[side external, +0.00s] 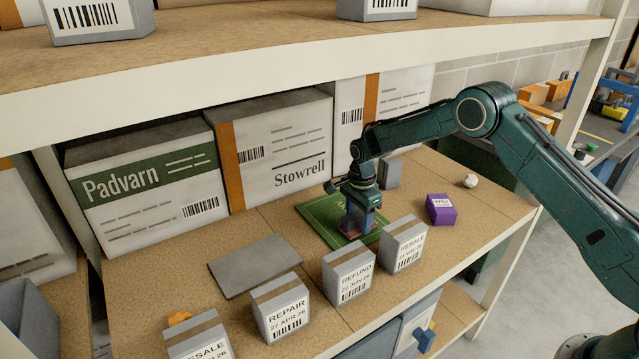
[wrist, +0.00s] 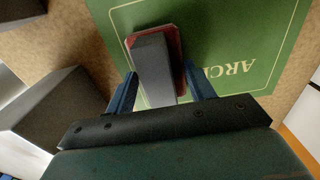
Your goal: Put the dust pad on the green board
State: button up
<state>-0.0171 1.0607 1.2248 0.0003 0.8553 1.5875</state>
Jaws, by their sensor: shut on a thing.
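The dust pad (wrist: 154,62) is a grey block-shaped handle on a red base, seen in the wrist view. In the side view only a bit of its red base (side external: 352,236) shows below my fingers. My gripper (side external: 358,224) points down and is shut on the pad's handle, with one blue finger on each side in the wrist view (wrist: 160,72). The green board (side external: 318,211) lies flat on the shelf under the pad; its pale border and letters also show in the wrist view (wrist: 235,50). I cannot tell whether the pad touches the board.
A purple box (side external: 440,209) and a white ball (side external: 470,181) stand right. A grey plate (side external: 254,265) lies left. Large cartons (side external: 275,150) stand behind, under an upper shelf (side external: 300,45).

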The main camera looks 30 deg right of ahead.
aim_at(360, 213)
jog(key=o, duration=1)
jog(key=shift+f, duration=0.1)
jog(key=shift+r, duration=3.95)
jog(key=shift+d, duration=0.1)
